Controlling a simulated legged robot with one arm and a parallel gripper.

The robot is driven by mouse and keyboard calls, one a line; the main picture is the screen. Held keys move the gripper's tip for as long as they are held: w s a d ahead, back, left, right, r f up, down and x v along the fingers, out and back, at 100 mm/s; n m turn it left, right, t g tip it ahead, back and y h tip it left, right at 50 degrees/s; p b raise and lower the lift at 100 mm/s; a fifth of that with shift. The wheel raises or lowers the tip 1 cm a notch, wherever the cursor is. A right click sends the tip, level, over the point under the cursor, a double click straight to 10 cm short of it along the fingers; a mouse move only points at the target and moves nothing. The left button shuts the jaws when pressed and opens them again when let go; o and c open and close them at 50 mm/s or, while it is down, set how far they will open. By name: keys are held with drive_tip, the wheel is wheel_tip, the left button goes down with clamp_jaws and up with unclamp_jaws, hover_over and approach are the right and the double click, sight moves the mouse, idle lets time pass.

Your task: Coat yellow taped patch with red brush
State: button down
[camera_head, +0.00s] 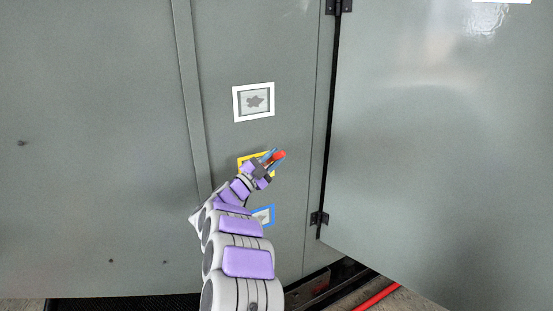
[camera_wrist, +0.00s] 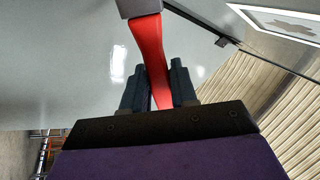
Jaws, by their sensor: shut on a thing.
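My gripper (camera_head: 268,158) is in front of the yellow taped patch (camera_head: 243,161) on the grey cabinet wall and hides much of it. Only part of the yellow tape frame shows. The gripper is shut on the red brush (camera_head: 279,155). In the wrist view the brush's red handle (camera_wrist: 150,55) stands between the two dark fingers (camera_wrist: 160,88), with a grey part at the top edge of the picture. I cannot tell whether the brush touches the patch.
A white-framed patch (camera_head: 235,104) with a dark blotch is above, and a blue-framed patch (camera_head: 271,214) is below, partly behind my arm. An open cabinet door (camera_head: 440,150) stands at the right on hinges (camera_head: 319,218). A red bar (camera_head: 378,297) lies on the floor.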

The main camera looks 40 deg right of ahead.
drive_tip(key=shift+w+a+r, duration=0.1)
drive_tip(key=shift+w+a, duration=0.1)
drive_tip(key=shift+a, duration=0.4)
drive_tip(key=shift+s+d, duration=0.2)
drive_tip(key=shift+d, duration=0.65)
drive_tip(key=shift+s+d, duration=0.25)
drive_tip(key=shift+d, duration=0.65)
drive_tip(key=shift+s+d, duration=0.2)
drive_tip(key=shift+d, duration=0.65)
drive_tip(key=shift+s+a+b, duration=0.1)
drive_tip(key=shift+s+a, duration=0.15)
drive_tip(key=shift+s, duration=0.7)
drive_tip(key=shift+s+a+b, duration=0.15)
drive_tip(key=shift+s+a, duration=0.05)
drive_tip(key=shift+s, duration=0.8)
drive_tip(key=shift+s+a+b, duration=0.1)
drive_tip(key=shift+s+a, duration=0.15)
drive_tip(key=shift+s, duration=0.85)
drive_tip(key=shift+s+a, duration=0.2)
drive_tip(key=shift+s, duration=0.45)
drive_tip(key=shift+s+a, duration=0.15)
drive_tip(key=shift+s, duration=0.5)
